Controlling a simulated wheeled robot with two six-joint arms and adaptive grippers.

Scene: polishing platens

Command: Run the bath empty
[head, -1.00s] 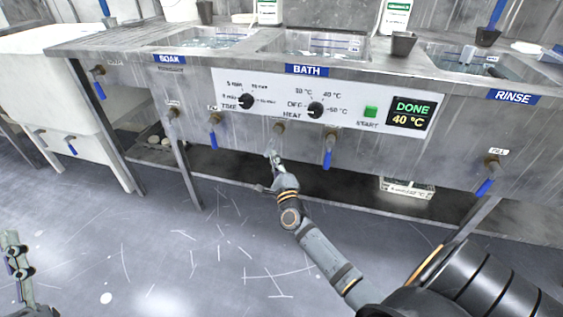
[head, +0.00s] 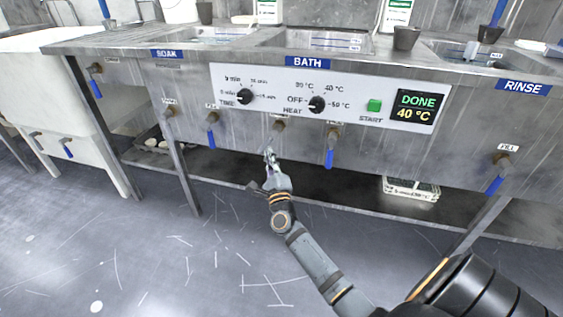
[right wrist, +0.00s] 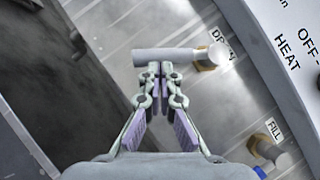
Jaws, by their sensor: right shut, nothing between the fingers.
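In the right wrist view, the brass drain fitting (right wrist: 207,58) has a grey lever (right wrist: 163,56) pointing left across the picture, beside a partly hidden label. My right gripper (head: 268,156) is shut and empty. In the right wrist view its fingertips (right wrist: 154,68) are close to the lever; contact is unclear. My left gripper is out of view.
The bath's fill valve (head: 331,148) has a blue lever hanging down. The panel display (head: 415,108) reads DONE, 40 °C, beside a green start button (head: 374,106). Soak (head: 205,36) and rinse (head: 470,55) basins flank the bath. A white crate (head: 410,190) lies on the lower shelf.

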